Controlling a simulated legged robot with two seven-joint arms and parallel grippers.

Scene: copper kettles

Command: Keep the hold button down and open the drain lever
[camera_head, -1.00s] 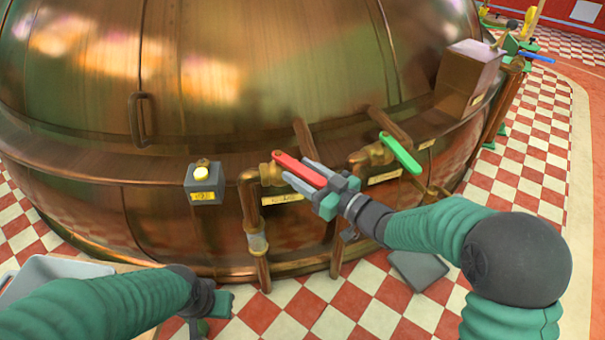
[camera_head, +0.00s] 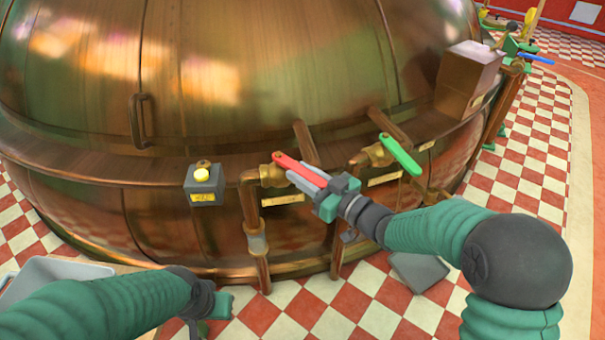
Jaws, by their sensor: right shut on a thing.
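The hold button is a yellow round button (camera_head: 202,175) on a small grey box (camera_head: 204,189) with a yellow label, on the kettle's front. A red lever (camera_head: 285,160) sits on the brass valve to its right. A green lever (camera_head: 400,153) sits on another valve further right. I cannot read which label names the drain. My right gripper (camera_head: 307,178) is shut on the red lever, around its free end. My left gripper (camera_head: 212,310) is low at the bottom, below the button box and apart from it; its fingers are partly hidden by its arm.
The large copper kettle (camera_head: 250,75) fills the back, with a handle (camera_head: 139,120) at left. Copper pipes run below the valves. A grey bin (camera_head: 50,270) stands at lower left. A blue lever (camera_head: 537,58) is far right. Checkered floor is open at right.

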